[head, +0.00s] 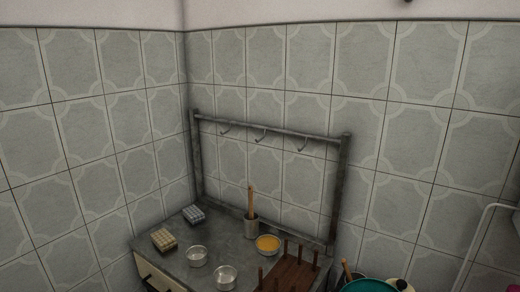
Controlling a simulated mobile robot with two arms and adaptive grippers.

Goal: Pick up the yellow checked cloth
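The yellow checked cloth (164,240) lies folded on the grey counter (224,236), near its left edge. A blue-grey checked cloth (194,214) lies folded behind it and to the right, apart from it. Two steel tumblers stand on the counter: one (197,256) to the right of the yellow cloth, the other (225,277) nearer the front. Neither of my grippers shows in the head view.
A steel cup (251,229) with a wooden utensil, a bowl of yellow contents (268,244) and a wooden rack with pegs (290,274) stand to the right. A rail with hooks (270,131) rises behind. A teal bowl (368,285) shows at bottom right.

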